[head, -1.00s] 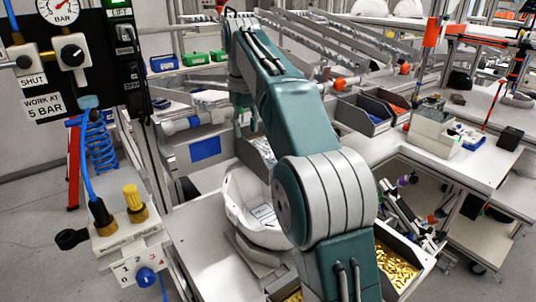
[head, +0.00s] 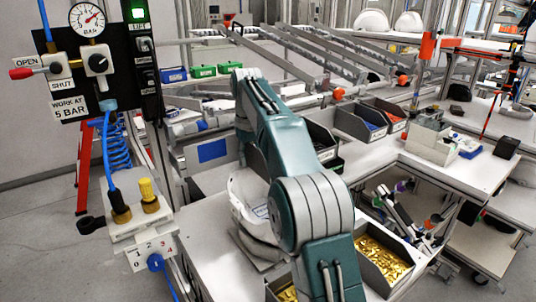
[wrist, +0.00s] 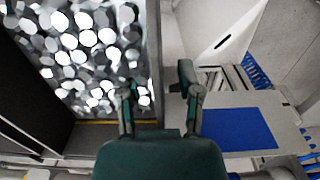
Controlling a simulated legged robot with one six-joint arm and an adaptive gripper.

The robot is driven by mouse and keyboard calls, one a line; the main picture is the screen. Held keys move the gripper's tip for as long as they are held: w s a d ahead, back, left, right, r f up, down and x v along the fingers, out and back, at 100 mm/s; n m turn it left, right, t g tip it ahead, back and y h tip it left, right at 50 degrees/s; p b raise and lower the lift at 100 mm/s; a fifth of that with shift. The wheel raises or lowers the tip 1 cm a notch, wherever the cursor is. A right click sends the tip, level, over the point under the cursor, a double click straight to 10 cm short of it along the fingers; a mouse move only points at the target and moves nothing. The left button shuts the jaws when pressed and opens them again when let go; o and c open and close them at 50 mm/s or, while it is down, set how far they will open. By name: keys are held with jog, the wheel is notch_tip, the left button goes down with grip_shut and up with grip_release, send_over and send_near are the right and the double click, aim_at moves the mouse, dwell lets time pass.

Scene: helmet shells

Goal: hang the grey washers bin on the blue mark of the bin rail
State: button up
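In the wrist view the grey washers bin (wrist: 75,50) fills the upper left, with shiny washers in it. My gripper (wrist: 158,85) has its fingers apart, one on each side of the bin's near side wall. A gap shows between the wall and the right finger; contact on the left is unclear. The blue mark (wrist: 238,128) lies right of my gripper, on a pale rail panel. In the head view the blue mark (head: 212,151) shows left of my arm. A bin with grey contents (head: 322,142) shows partly behind my arm, and my fingertips are hidden.
A white helmet shell (head: 245,195) stands on the table below my arm. Two bins (head: 362,120) with blue and orange contents stand to the right. A bin of brass parts (head: 385,265) is near the front. A valve panel (head: 95,60) and control box (head: 140,230) stand at left.

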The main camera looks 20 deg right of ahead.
aim_at(250, 147)
grip_shut()
jog(key=shift+r, duration=1.5)
jog(key=shift+s, duration=0.15)
jog(key=s+d, duration=0.3)
jog(key=s, duration=0.6)
jog(key=shift+s, duration=0.15)
dwell(0.7)
